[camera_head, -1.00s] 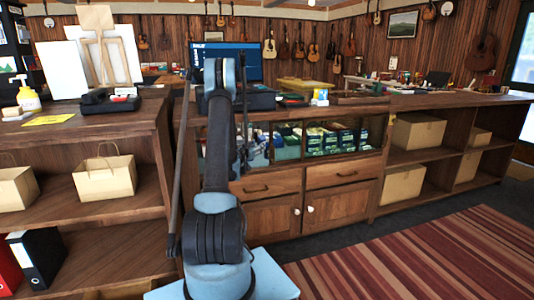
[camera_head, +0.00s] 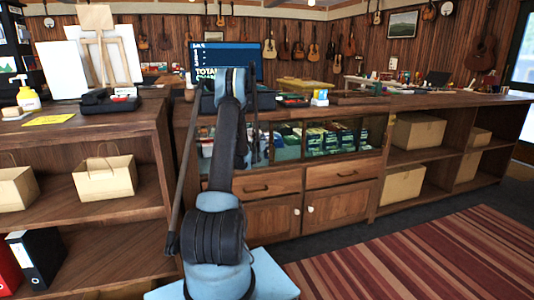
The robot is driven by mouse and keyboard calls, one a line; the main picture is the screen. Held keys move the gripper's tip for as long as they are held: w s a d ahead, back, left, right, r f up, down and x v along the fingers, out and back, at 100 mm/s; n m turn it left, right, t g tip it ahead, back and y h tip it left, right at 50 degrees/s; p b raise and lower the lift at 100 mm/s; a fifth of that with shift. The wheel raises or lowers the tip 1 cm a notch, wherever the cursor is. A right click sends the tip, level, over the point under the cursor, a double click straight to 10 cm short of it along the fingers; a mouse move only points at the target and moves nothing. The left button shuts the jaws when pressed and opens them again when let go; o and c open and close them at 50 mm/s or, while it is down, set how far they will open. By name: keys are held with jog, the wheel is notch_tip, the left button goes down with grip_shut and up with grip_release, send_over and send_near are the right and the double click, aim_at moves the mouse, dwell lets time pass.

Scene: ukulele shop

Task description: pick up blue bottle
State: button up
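I cannot make out a blue bottle for certain in the head view. Small items stand on the long wooden counter (camera_head: 430,100), and those at its far right are too small to tell apart. My arm rises in the middle of the view and reaches over the counter in front of the monitor. My gripper does not show; it may be hidden behind the arm's far end.
A monitor (camera_head: 212,52) stands behind my arm. Paper bags (camera_head: 104,178) and cardboard boxes (camera_head: 417,131) fill shelves. The striped rug (camera_head: 420,255) is clear.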

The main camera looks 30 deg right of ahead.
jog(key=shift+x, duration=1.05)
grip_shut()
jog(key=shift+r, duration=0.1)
